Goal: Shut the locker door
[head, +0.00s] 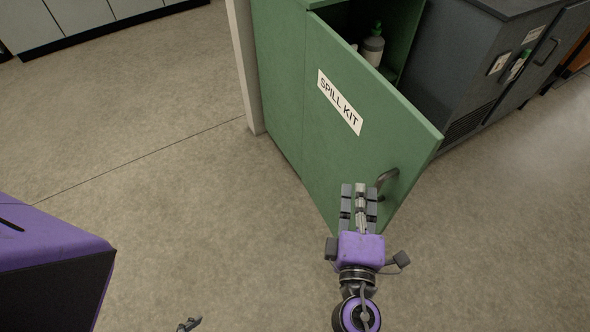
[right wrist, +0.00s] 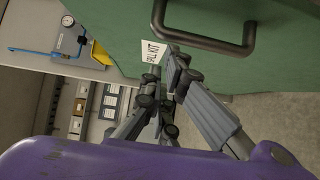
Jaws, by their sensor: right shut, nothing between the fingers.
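The green locker door (head: 345,140) stands open, swung out toward me, with a white SPILL KIT label (head: 339,101) on its outer face. Its dark bar handle (head: 388,179) is near the free edge. The handle also shows large at the top of the right wrist view (right wrist: 215,45). My right gripper (head: 360,188) is shut and empty. Its fingertips (right wrist: 178,65) are in front of the door's outer face, beside the handle and not around it. I cannot tell whether they touch the door.
Inside the locker (head: 398,35) a white bottle (head: 373,47) stands on a shelf. A dark grey cabinet (head: 463,70) stands to the right of the locker. A pale post (head: 246,70) is at its left. The floor to the left is clear. Pale cabinets line the far left wall.

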